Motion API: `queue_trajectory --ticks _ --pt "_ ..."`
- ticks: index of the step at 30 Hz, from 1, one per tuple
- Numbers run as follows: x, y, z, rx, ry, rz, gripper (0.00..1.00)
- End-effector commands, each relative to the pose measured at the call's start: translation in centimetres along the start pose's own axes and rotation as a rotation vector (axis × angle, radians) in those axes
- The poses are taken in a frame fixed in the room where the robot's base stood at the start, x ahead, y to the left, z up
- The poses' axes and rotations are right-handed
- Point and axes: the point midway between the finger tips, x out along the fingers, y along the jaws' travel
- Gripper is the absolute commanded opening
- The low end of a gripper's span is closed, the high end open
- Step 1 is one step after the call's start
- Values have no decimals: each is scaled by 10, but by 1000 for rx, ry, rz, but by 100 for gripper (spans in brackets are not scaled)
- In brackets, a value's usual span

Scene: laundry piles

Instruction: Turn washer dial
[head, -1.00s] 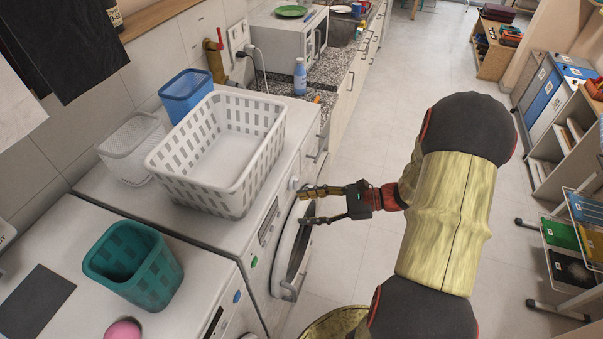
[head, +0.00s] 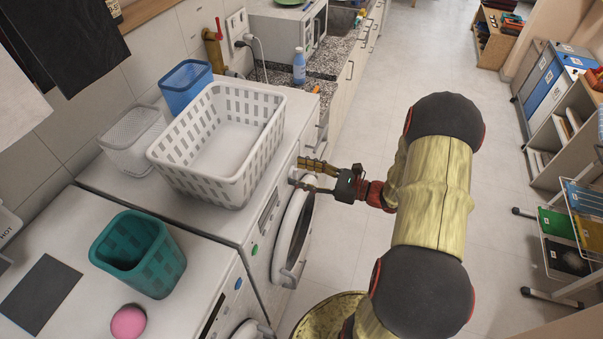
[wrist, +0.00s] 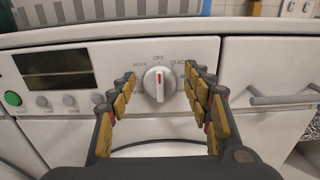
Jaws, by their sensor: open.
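The washer dial (wrist: 159,84) is a round white knob with a red mark that points up toward the OFF label. It also shows small in the head view (head: 294,174), on the front panel of the far white washer (head: 258,196). My gripper (head: 303,174) is open in front of the panel, with its fingers reaching toward the dial. In the wrist view its yellow-padded fingers (wrist: 159,79) stand left and right of the dial, with a gap on each side. Whether the fingertips reach past the knob's front face is unclear.
A white laundry basket (head: 186,180) sits on the washer top, with a blue bin (head: 186,88) behind it. A teal basket (head: 170,278) and a pink ball (head: 128,321) are on the nearer machine. The round washer door (head: 287,245) is below the dial.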

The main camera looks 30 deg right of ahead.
Motion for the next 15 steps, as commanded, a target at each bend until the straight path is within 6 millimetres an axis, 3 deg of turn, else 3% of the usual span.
queue_trajectory --ticks 8,15 --pt "1 0 0 0 0 0 50" --pt "1 0 0 -1 0 1 36"
